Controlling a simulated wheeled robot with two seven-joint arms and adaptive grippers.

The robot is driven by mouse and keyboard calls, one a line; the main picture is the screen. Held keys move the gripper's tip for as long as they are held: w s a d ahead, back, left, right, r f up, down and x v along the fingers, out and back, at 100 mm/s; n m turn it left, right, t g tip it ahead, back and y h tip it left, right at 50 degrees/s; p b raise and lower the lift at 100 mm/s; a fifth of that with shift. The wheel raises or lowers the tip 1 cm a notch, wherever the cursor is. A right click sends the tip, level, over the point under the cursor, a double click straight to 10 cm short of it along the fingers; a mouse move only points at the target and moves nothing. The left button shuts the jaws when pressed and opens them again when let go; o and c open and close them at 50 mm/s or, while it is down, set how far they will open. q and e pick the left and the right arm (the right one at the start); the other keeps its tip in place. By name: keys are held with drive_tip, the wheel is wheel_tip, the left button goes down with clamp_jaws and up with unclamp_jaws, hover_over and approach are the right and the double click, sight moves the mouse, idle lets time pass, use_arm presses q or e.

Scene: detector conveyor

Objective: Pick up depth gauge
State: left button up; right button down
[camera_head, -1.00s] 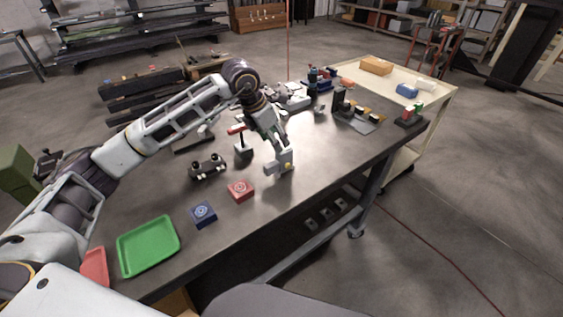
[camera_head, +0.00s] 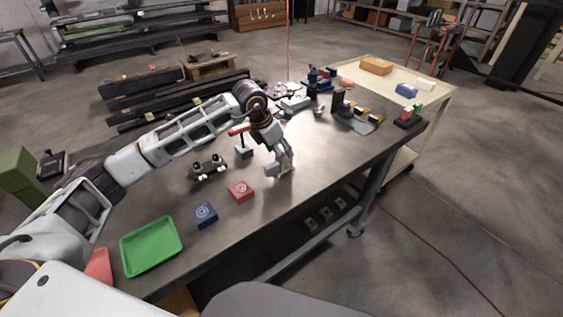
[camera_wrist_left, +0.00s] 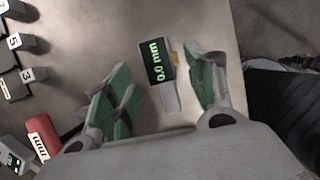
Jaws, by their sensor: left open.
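The depth gauge (camera_wrist_left: 154,62) has a dark display reading "0.0 mm" in green digits, a yellow button on its side and a grey body. In the wrist view it lies between and ahead of the fingertips of my left gripper (camera_wrist_left: 163,95). That gripper is open, with green pads on both sides of the gauge and gaps visible. In the head view the grey gauge (camera_head: 271,170) is on the dark bench near its front edge, partly hidden by my left gripper (camera_head: 284,161) directly over it. My right gripper is not in view.
The bench (camera_head: 330,155) has free room right of the gauge. A red block (camera_head: 241,190), a blue block (camera_head: 204,215) and a green tray (camera_head: 150,246) lie front left. A black fixture (camera_head: 208,167) and a red-handled stand (camera_head: 243,148) are behind. Numbered grey blocks (camera_wrist_left: 28,76) show at left.

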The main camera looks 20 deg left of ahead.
use_arm(q)
drive_tip(key=shift+x, duration=0.75)
clamp_jaws()
drive_tip(key=shift+r, duration=0.1)
